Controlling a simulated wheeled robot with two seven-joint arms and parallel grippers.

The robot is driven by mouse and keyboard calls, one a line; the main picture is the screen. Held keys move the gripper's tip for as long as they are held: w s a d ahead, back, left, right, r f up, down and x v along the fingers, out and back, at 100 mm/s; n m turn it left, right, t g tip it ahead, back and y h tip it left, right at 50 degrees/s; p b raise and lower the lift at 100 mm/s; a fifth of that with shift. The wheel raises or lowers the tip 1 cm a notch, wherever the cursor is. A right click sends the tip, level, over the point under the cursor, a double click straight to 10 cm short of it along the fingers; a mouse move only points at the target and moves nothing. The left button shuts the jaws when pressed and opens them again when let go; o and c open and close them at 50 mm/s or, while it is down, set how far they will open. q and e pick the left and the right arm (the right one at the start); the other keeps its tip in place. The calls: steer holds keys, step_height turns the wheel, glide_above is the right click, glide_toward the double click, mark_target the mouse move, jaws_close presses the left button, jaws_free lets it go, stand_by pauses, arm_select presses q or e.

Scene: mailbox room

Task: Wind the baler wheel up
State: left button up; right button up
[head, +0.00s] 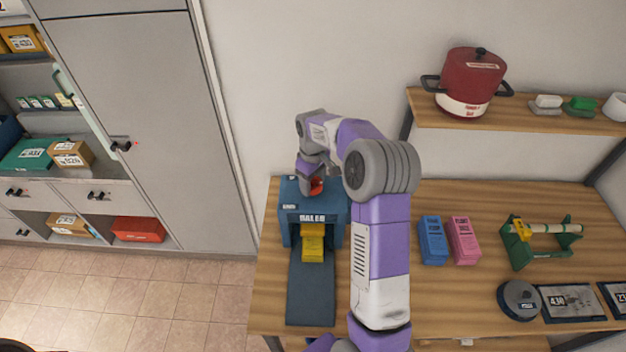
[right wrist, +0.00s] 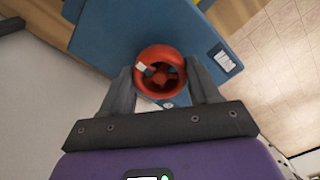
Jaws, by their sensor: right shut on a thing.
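The blue baler (head: 290,228) stands at the left end of the wooden table, with a yellow block (head: 312,245) in its front opening and a dark flat bed (head: 310,292) running out in front. Its red wheel (head: 317,184) is on top, partly hidden by my right gripper (head: 310,186) in the head view. In the right wrist view the red spoked wheel (right wrist: 160,73) sits between the two fingers of my right gripper (right wrist: 163,88), which is shut on it. A white mark shows on the wheel's left side there. My left gripper is not in view.
A blue box (head: 432,240) and a pink box (head: 464,240) stand right of my right arm. A green stand with a roller (head: 540,240) and a grey round thing (head: 518,300) are further right. A shelf (head: 520,112) above holds a red pot (head: 471,82). Grey cabinets (head: 130,120) stand at left.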

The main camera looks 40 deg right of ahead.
steer(key=n, duration=0.3)
steer(key=shift+r+n, duration=0.15)
steer(key=shift+n, duration=0.15)
steer(key=n+p, duration=0.1)
steer(key=n, duration=0.2)
steer(key=shift+n, duration=0.3)
steer(key=n+p, duration=0.1)
steer(key=n, duration=0.5)
steer(key=n+p, duration=0.1)
steer(key=n, duration=0.3)
steer(key=n+p, duration=0.1)
steer(key=n, duration=0.3)
steer(key=shift+n+p, duration=0.3)
steer(key=shift+p, duration=0.1)
steer(key=n, duration=0.2)
steer(key=shift+n, duration=0.3)
steer(key=shift+w+n, duration=0.1)
steer(key=shift+n, duration=1.3)
steer(key=o, duration=1.1)
steer(key=shift+c, duration=0.2)
